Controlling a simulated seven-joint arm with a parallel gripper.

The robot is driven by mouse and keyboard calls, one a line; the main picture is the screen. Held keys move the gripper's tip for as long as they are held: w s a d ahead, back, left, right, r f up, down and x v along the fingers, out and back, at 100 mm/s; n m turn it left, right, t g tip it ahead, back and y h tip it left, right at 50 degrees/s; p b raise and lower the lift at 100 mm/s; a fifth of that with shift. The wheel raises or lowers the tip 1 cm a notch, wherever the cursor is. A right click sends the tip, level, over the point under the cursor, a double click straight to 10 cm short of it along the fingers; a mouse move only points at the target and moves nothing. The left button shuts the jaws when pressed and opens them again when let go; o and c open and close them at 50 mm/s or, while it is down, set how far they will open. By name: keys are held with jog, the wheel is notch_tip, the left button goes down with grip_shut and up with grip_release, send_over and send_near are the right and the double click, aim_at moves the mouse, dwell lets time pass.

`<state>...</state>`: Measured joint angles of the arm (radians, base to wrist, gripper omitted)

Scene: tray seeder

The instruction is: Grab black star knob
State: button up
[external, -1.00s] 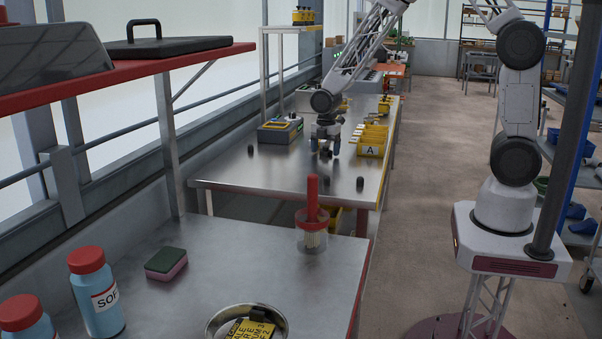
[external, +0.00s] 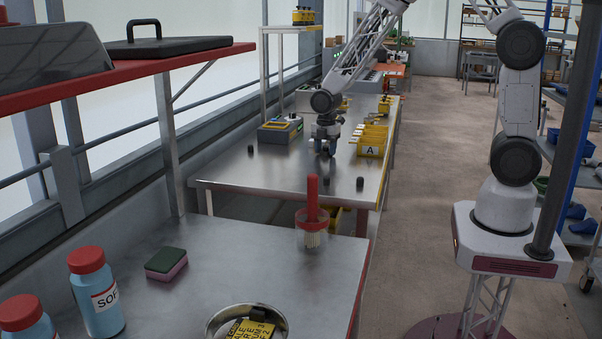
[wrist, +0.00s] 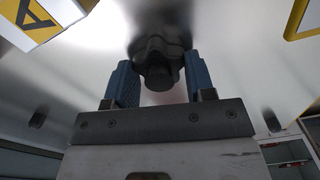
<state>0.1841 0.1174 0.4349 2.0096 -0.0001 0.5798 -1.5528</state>
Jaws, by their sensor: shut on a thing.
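The black star knob (wrist: 158,62) shows in the wrist view between the two blue fingers of my gripper (wrist: 160,80). It is a dark lobed piece with a round stub toward the camera, at the tabletop. In the external view my gripper (external: 326,148) is low over the far metal table, with its fingers close together. My gripper is shut on the knob. The knob is hidden behind the fingers in the external view.
Small black cylinders stand on the far table (external: 270,180), one at the left (external: 250,150) and one near the front (external: 360,184).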

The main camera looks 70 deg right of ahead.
jog(key=shift+r, duration=0.1)
jog(key=shift+r, duration=0.8)
notch_tip(320, 180, up, 2)
jog(key=shift+r, duration=0.1)
jog(key=s+a, duration=0.1)
jog(key=s, duration=0.4)
jog(key=s+a, duration=0.1)
jog(key=s, duration=0.4)
jog(key=s+r, duration=0.1)
jog(key=s, duration=0.4)
jog(key=shift+s+a, duration=0.4)
